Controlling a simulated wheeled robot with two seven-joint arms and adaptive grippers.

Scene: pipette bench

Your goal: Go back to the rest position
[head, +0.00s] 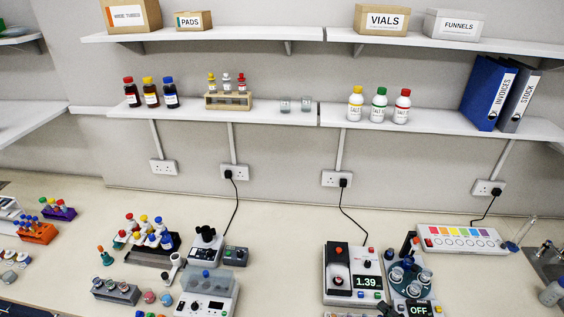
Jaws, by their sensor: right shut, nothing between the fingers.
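My right gripper (388,310) shows only as a small dark part at the bottom edge, in front of the white device reading 1.39 (345,276) and beside the round-topped device reading OFF (412,285). It is shut and holds nothing. Most of it is cut off by the frame. My left gripper is not in view.
The bench holds a rack of colour-capped bottles (147,240), a white device with a clear cover (207,293), a colour-strip panel (462,239) and a sink (549,262) at right. Shelves (230,112) line the wall. Bare bench (285,250) lies in the middle.

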